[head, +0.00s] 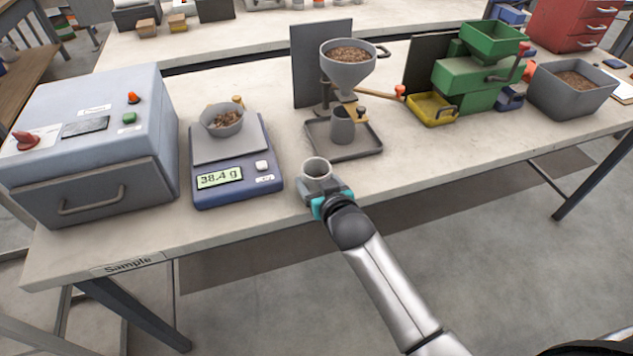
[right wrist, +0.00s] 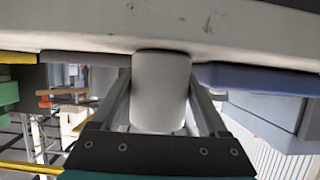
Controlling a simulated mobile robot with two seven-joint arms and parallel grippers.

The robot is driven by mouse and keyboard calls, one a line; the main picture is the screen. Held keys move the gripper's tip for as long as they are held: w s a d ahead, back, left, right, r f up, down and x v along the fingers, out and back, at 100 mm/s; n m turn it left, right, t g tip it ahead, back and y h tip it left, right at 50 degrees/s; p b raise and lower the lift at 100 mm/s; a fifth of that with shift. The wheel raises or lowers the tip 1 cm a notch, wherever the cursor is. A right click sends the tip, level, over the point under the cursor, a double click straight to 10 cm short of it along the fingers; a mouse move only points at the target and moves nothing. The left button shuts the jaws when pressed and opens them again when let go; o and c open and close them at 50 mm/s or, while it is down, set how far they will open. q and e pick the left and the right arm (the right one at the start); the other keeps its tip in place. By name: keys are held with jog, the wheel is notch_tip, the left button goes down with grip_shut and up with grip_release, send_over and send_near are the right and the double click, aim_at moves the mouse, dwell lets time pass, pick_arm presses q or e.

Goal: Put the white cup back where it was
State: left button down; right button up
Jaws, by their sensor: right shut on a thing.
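The white cup (head: 317,167), light grey-white in this light and open at the top, is upright at the table's front edge, between the scale and the grey drip tray. My right gripper (head: 324,187) is shut on it from the front. In the right wrist view the cup (right wrist: 161,88) stands between the two fingers of the gripper (right wrist: 160,118). I cannot tell whether the cup's base touches the table. My left gripper is not in view.
The blue scale (head: 236,188) reads 38.4 g and bears a grey bowl of pellets (head: 222,120). A tray (head: 366,151) holds a grey cup (head: 342,125) under a pellet funnel (head: 348,68). A green machine (head: 470,88) stands right. The tabletop's front right (head: 450,150) is clear.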

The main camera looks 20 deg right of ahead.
jog(key=o, duration=1.3)
jog(key=shift+f, duration=0.1)
jog(key=shift+o, duration=0.2)
jog(key=shift+r, duration=0.2)
jog(key=p+v, duration=0.3)
jog(key=v, duration=0.9)
jog(key=shift+f, duration=0.1)
